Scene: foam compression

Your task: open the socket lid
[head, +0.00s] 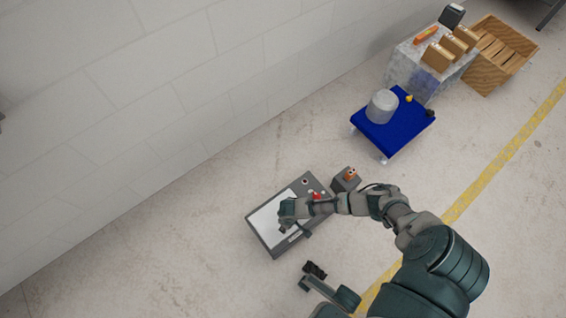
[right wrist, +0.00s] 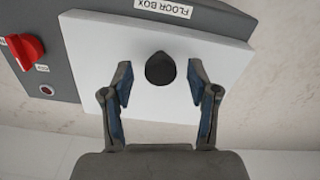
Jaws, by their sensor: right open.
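The grey floor box (head: 262,239) lies on the floor in the head view, with a flat white lid (head: 268,213) on it. In the right wrist view, the white lid (right wrist: 95,45) carries a dark round knob (right wrist: 160,68). The lid looks flat against the box. My right gripper (right wrist: 158,84) is open, with one finger on each side of the knob and visible gaps to it. In the head view my right gripper (head: 283,228) is over the lid and hides part of it. My left gripper (head: 314,270) is low in the head view, apart from the box; its jaws are too small to read.
A red switch (right wrist: 27,48) sits beside the lid on the box. A small grey block (head: 345,180) stands by the box. Farther back are a blue table (head: 398,135) with a grey bucket (head: 381,106), and a wooden crate (head: 488,75). The wall (head: 150,100) runs along the left.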

